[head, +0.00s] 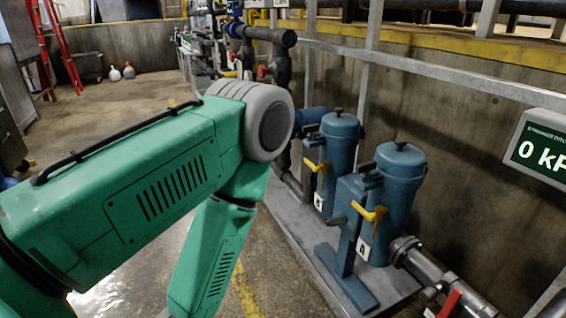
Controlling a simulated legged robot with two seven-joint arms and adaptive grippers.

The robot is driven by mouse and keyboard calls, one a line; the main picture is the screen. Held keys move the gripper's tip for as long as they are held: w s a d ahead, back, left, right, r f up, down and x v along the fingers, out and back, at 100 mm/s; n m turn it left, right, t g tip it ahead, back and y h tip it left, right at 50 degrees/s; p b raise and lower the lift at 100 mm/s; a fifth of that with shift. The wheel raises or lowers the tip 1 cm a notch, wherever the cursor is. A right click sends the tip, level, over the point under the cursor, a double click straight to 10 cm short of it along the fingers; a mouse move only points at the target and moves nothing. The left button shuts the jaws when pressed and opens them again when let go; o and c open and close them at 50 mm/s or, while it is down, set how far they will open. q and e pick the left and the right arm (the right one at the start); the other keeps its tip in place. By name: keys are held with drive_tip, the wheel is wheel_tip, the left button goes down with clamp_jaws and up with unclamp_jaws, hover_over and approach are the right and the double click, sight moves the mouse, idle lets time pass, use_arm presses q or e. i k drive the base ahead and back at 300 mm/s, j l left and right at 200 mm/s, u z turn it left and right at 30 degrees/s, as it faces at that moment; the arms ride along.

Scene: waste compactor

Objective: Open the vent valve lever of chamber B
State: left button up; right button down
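Two blue strainer chambers stand side by side on a grey skid. The nearer chamber (402,175) carries a white tag (363,249) that appears to read A. The farther chamber (341,140) has a tag (318,202) too small to read surely; it is likely chamber B. Each has a yellow lever on its front: the near lever (372,214) and the far lever (318,167), both with a roughly level bar. Which way means open cannot be told. My green arm from the left fills the left and middle, its elbow left of the chambers. Neither gripper shows.
A display (543,150) at the right edge reads 0 kP, cut off. A red-handled valve (449,303) is at bottom right. A grey rail (440,72) crosses behind the chambers.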

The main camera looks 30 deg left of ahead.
sight(316, 169)
drive_tip(key=u, duration=0.85)
drive_tip(key=i+j, duration=0.15)
drive_tip(key=j, duration=0.15)
drive_tip(key=i+j+z, duration=0.15)
drive_tip(key=j, duration=0.15)
drive_tip(key=i+j+z, duration=0.2)
drive_tip(key=j+z, duration=0.15)
drive_tip(key=j, duration=0.3)
drive_tip(key=i+j+z, duration=0.2)
drive_tip(key=j, duration=0.15)
drive_tip(key=k, duration=0.05)
